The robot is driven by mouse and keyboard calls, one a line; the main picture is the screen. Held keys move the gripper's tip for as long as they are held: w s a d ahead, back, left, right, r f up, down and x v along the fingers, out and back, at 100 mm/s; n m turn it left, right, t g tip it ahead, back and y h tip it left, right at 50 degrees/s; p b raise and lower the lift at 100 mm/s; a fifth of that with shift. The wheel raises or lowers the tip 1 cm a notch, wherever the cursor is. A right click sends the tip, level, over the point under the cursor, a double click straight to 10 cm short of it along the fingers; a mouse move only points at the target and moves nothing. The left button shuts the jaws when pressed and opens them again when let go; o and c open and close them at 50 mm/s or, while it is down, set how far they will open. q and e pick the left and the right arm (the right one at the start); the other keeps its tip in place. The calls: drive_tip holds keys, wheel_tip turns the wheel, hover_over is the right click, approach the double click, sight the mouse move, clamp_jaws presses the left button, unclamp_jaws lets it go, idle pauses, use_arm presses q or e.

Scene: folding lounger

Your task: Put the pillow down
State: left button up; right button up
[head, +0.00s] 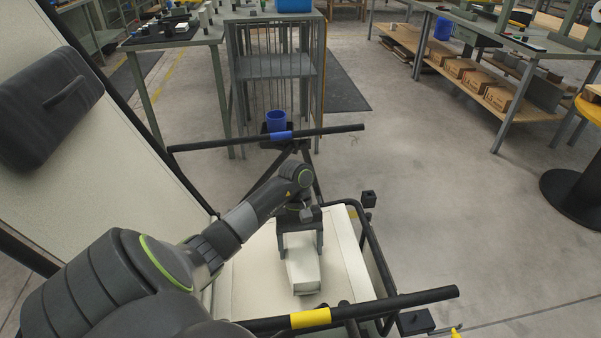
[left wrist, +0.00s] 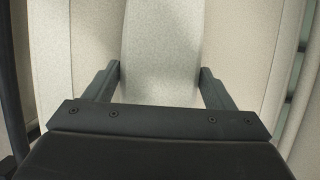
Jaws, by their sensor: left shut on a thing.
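A small pale pillow (head: 304,272) is between the fingers of my left gripper (head: 302,248), over the pale seat (head: 253,272) of the lounger. My left gripper points down and is shut on the pillow. In the left wrist view the pillow (left wrist: 162,50) fills the gap between the two fingers, with pale fabric behind it. I cannot tell whether the pillow touches the seat. A dark padded headrest (head: 45,110) with a strap lies on the pale backrest (head: 95,165) at the left. My right gripper is not in view.
The lounger's black armrest bars cross the view, one with a blue band (head: 281,135) and one with a yellow band (head: 310,318). A blue cup (head: 276,121) stands in a holder beyond the far bar. Workbenches line the back.

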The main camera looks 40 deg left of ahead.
sight(299, 237)
use_arm(q)
drive_tip(key=shift+f, duration=0.35)
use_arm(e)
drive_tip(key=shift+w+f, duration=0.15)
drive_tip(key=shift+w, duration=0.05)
use_arm(q)
drive_tip(key=shift+f+b, duration=0.35)
drive_tip(key=shift+b, duration=0.15)
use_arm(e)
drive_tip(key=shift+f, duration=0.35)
use_arm(q)
drive_tip(key=o, duration=1.1)
drive_tip(key=shift+r, duration=0.1)
drive_tip(key=shift+o, duration=0.2)
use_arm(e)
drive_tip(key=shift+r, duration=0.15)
use_arm(q)
drive_tip(key=p+v, duration=0.7)
drive_tip(key=v, duration=0.1)
drive_tip(key=shift+r, duration=0.25)
drive_tip(key=p+v, duration=0.6)
drive_tip(key=v, duration=0.3)
drive_tip(key=shift+p, duration=0.3)
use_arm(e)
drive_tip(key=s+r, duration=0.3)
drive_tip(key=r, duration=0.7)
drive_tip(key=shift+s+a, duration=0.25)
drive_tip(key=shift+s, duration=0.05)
